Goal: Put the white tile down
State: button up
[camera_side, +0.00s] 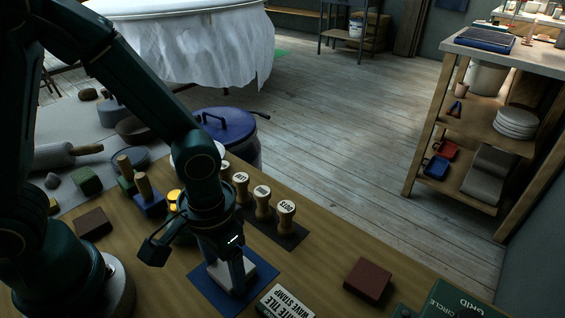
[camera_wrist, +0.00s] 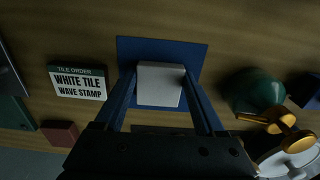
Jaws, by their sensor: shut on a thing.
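The white tile (camera_wrist: 160,84) is a pale square block between the two fingers of my gripper (camera_wrist: 160,98) in the wrist view. The gripper is shut on its sides. In the side view the tile (camera_side: 249,268) is low over a blue square mat (camera_side: 205,287), and my fingers partly hide it. The mat also shows in the wrist view (camera_wrist: 127,47), around the tile's far edge and sides. I cannot tell whether the tile touches the mat or hangs just above it. A card reading "WHITE TILE WAVE STAMP" (camera_wrist: 78,85) lies beside the mat.
Several wooden-handled stamps (camera_side: 263,200) stand on a dark strip behind my gripper. A green rounded object (camera_wrist: 252,88) is right of the mat.

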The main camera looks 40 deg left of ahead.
aim_at(225, 272)
jog(key=shift+f, duration=0.1)
jog(key=o, duration=1.4)
jog(key=shift+o, duration=0.2)
notch_tip(225, 272, up, 11)
jog(key=s+a+r+t, duration=0.2)
jog(key=a+r+t, duration=0.2)
jog(key=a, duration=0.4)
jog(key=shift+s+r+t, duration=0.2)
jog(key=shift+t, duration=0.6)
